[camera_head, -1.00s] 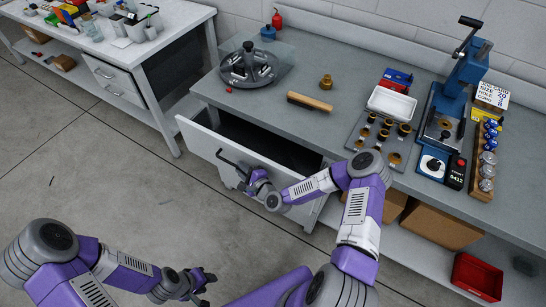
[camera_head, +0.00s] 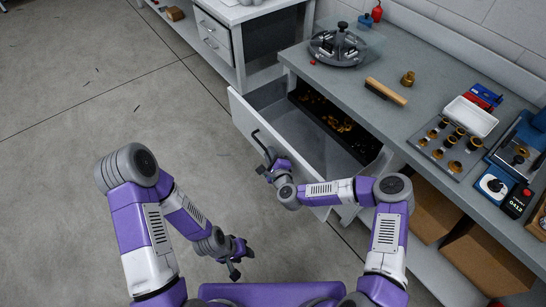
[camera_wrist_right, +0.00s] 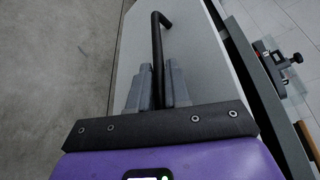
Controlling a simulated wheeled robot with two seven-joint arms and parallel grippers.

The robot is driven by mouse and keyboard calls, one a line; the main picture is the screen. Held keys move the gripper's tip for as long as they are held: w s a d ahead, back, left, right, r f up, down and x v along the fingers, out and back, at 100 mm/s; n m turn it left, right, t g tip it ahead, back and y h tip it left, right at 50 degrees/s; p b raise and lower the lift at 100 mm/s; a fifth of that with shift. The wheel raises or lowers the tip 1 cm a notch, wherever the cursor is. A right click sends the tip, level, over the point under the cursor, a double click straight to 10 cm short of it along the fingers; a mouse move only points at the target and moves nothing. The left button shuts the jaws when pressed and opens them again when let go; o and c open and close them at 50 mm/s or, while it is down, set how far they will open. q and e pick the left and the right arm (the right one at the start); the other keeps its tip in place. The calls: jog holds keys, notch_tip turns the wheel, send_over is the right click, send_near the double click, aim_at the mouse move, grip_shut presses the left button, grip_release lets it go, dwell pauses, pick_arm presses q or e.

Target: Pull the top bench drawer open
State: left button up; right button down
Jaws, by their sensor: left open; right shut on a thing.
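The top bench drawer (camera_head: 244,112) is pulled well out from under the grey bench. Inside it a dark tray (camera_head: 335,122) with small brass-coloured parts shows toward the back. Its black bar handle (camera_head: 259,139) is on the white front panel. My right gripper (camera_head: 272,168) is at the handle and shut on it. In the right wrist view the jaws (camera_wrist_right: 159,85) close around the black handle (camera_wrist_right: 157,45), with the pale drawer front behind. My left gripper (camera_head: 240,262) is open and empty, low over the floor, apart from the drawer.
On the bench top are a round grey fixture (camera_head: 338,47), a wooden-handled brush (camera_head: 385,91), a brass piece (camera_head: 407,78) and a white tray (camera_head: 470,116). Cardboard boxes (camera_head: 434,212) sit on the shelf below. The floor left of the drawer is clear.

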jog(key=shift+d, duration=0.15)
jog(key=c, duration=1.4)
grip_release()
jog(key=shift+w, duration=0.1)
jog(key=shift+c, duration=0.2)
jog(key=p+v, duration=0.1)
jog(key=v, duration=0.6)
jog(key=shift+s+p, duration=0.25)
jog(key=shift+p, duration=0.1)
jog(key=shift+r, duration=0.1)
jog(key=s+f+n+g+y, duration=0.2)
jog(key=s+f+n+g, duration=0.65)
jog(key=s+n, duration=0.4)
jog(key=s+d+f+n+g+h, duration=0.2)
jog(key=s+d+n+g, duration=0.3)
jog(key=s, duration=0.8)
jog(key=shift+d+f+n+g, duration=0.35)
jog(key=shift+d+f+g, duration=0.2)
jog(key=shift+d, duration=0.7)
